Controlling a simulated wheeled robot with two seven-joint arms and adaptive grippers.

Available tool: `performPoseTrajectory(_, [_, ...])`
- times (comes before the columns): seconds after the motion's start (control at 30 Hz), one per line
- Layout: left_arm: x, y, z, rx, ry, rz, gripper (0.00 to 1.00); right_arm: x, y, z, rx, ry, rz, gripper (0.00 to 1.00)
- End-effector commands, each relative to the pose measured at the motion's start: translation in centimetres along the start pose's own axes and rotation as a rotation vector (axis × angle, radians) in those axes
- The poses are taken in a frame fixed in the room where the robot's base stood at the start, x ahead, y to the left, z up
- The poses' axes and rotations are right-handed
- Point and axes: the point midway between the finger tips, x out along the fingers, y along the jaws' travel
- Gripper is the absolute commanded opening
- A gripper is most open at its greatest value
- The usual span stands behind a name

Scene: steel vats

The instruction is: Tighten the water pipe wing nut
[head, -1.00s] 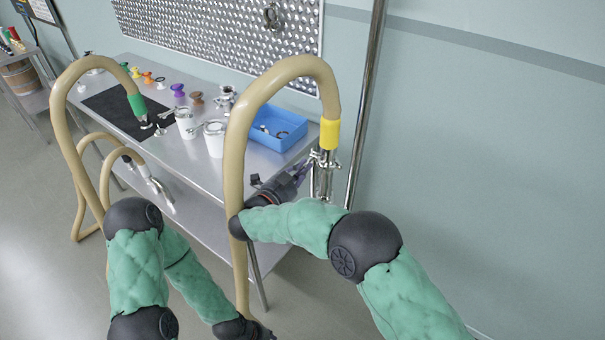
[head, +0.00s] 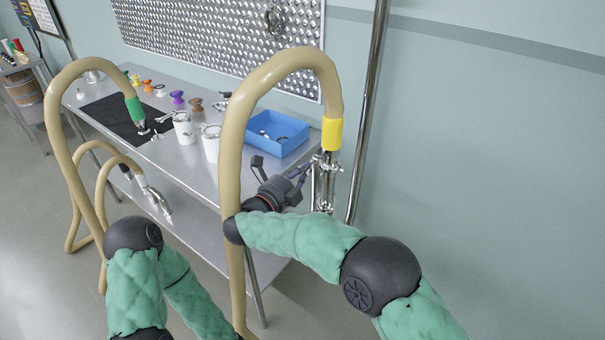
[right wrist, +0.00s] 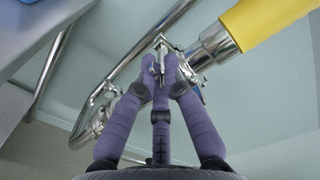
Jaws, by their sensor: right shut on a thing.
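The thick beige hose (head: 232,140) ends in a yellow sleeve (head: 332,133), which meets an upright steel water pipe (head: 327,190) at a clamp joint. The yellow sleeve (right wrist: 265,18) and the steel pipe end also fill the upper right of the right wrist view. My right gripper (head: 307,168) reaches the joint from the left. In the right wrist view its purple fingers (right wrist: 160,62) are shut on the small metal wing nut (right wrist: 161,50) beside the pipe end. The fingertips partly hide the nut. My left gripper is below the head view's bottom edge.
A steel table (head: 185,160) stands behind the hose with a blue bin (head: 276,133), white cups and small coloured parts. A tall steel pole (head: 368,110) rises just behind the joint. Another beige hose with a green sleeve (head: 135,108) arches at the left. Free floor and wall lie right.

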Motion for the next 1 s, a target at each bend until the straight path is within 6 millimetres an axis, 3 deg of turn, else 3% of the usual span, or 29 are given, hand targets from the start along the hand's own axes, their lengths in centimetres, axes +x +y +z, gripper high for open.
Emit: performPoseTrajectory(1.0, [0.05,-0.02,0.0,0.0,0.0,0.0,0.4,-0.07,0.0,0.18,0.962,0.0,0.004,0.0])
